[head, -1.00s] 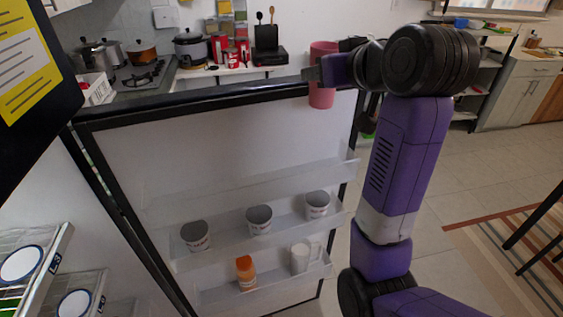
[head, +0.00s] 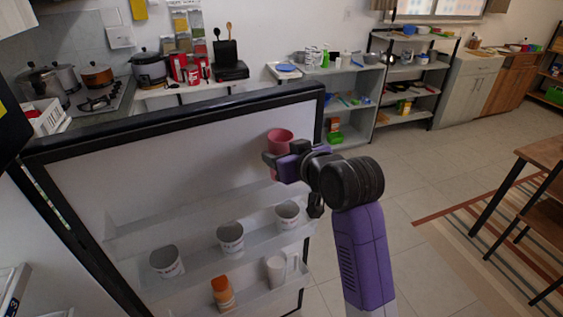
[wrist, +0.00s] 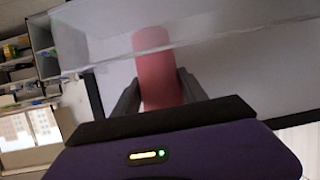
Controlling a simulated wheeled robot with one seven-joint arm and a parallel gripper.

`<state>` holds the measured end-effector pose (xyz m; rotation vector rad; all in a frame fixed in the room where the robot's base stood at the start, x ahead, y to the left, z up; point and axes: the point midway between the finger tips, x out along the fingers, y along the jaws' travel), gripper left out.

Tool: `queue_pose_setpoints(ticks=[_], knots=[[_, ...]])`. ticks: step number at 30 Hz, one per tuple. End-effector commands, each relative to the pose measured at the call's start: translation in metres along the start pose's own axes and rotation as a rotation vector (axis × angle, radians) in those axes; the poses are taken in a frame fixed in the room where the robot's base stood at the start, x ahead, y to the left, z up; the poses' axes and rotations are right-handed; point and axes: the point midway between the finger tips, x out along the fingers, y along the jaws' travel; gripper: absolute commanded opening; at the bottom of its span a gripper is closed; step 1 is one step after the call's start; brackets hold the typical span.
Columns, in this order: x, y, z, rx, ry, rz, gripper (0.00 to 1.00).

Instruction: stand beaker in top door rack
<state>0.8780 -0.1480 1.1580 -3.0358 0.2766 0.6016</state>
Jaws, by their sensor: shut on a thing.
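A pink beaker (head: 279,142) is upright in front of the inner face of the open fridge door, near its right side. My gripper (head: 276,163) is shut on it from the right. In the wrist view the beaker (wrist: 158,75) sits between the two dark fingers, with a clear rack edge crossing close to it. The top door rack (head: 190,203) is a clear, empty shelf on the door.
The middle rack holds white cups (head: 230,237). The bottom rack holds an orange-capped bottle (head: 222,291) and a white mug (head: 277,270). Shelves (head: 350,100) and a stove (head: 98,99) stand behind the door.

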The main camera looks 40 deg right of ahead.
Motion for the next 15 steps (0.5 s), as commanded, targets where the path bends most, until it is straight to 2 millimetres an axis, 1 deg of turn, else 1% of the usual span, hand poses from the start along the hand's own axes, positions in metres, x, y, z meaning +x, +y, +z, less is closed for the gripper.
queue_pose_setpoints(ticks=[1, 4, 7, 15], knots=[[0.003, 0.000, 0.009, 0.000, -0.005, -0.001, 0.02], [0.007, 0.000, 0.018, 0.000, -0.003, 0.000, 0.02], [0.009, 0.000, 0.022, 0.000, -0.001, 0.000, 0.02], [0.009, 0.000, 0.022, 0.000, 0.000, 0.000, 0.02]])
